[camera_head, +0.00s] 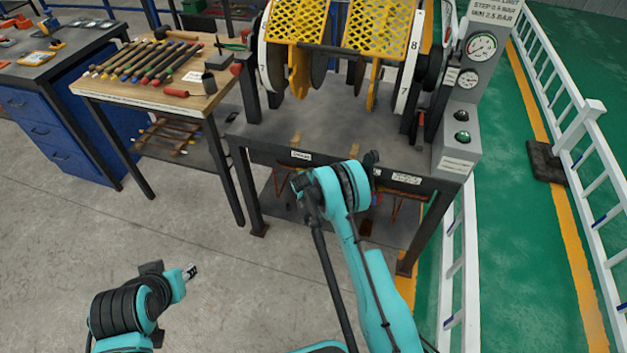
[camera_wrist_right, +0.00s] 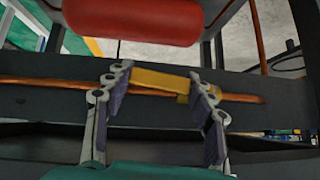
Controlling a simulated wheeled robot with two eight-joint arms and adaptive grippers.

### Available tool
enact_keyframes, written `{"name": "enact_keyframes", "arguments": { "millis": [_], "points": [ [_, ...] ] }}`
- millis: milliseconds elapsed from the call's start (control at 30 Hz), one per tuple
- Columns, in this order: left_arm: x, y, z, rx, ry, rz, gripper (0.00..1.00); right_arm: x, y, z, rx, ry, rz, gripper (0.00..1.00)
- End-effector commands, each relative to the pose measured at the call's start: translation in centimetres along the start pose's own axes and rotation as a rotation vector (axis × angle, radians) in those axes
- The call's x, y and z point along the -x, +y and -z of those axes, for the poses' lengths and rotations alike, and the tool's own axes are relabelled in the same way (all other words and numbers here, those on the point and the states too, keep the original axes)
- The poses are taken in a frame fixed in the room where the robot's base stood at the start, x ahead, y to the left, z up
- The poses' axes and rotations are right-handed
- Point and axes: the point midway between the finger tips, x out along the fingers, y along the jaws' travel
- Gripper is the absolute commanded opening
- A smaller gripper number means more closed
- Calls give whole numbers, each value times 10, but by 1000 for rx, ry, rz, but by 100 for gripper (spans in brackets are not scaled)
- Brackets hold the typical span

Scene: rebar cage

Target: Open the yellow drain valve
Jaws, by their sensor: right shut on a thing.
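The yellow drain valve handle (camera_wrist_right: 160,80) is a short flat bar in front of a copper pipe (camera_wrist_right: 50,83) in the right wrist view. My right gripper (camera_wrist_right: 157,86) has a finger at each end of the handle and is shut on it. In the head view, the right arm (camera_head: 365,260) reaches to the front of the grey bench, and its wrist hides the gripper and the valve. My left gripper (camera_head: 190,272) is low over the floor at the left, away from the bench; its fingers are too small to read.
A red cylinder (camera_wrist_right: 130,18) lies just above the valve in the wrist view. The grey bench (camera_head: 330,120) carries yellow mesh guards and a gauge panel (camera_head: 470,90). A tool table (camera_head: 150,92) stands at left, white railings (camera_head: 597,165) at right. Floor at left is clear.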

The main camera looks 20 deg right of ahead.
Motion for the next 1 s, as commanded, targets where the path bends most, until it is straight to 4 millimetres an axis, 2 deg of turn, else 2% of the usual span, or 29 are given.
{"name": "enact_keyframes", "arguments": {
  "millis": [300, 767, 800, 867, 1000],
  "points": [
    [-2, 0, -1, 0, 0, 0, 36, 4, -1, 5, 80, 2, -76, 3],
    [-2, 0, -1, 0, 0, 0, 36, 4, -1, 5, 90, 1, -87, 3],
    [-2, 0, -1, 0, 0, 0, 36, 4, -1, 5, 90, 1, -87, 60],
    [-2, 0, -1, 0, 0, 0, 36, 4, -1, 5, 89, 1, -87, 76],
    [-2, 0, -1, 0, 0, 0, 36, 4, -1, 5, 88, 1, -87, 77]
  ]
}}
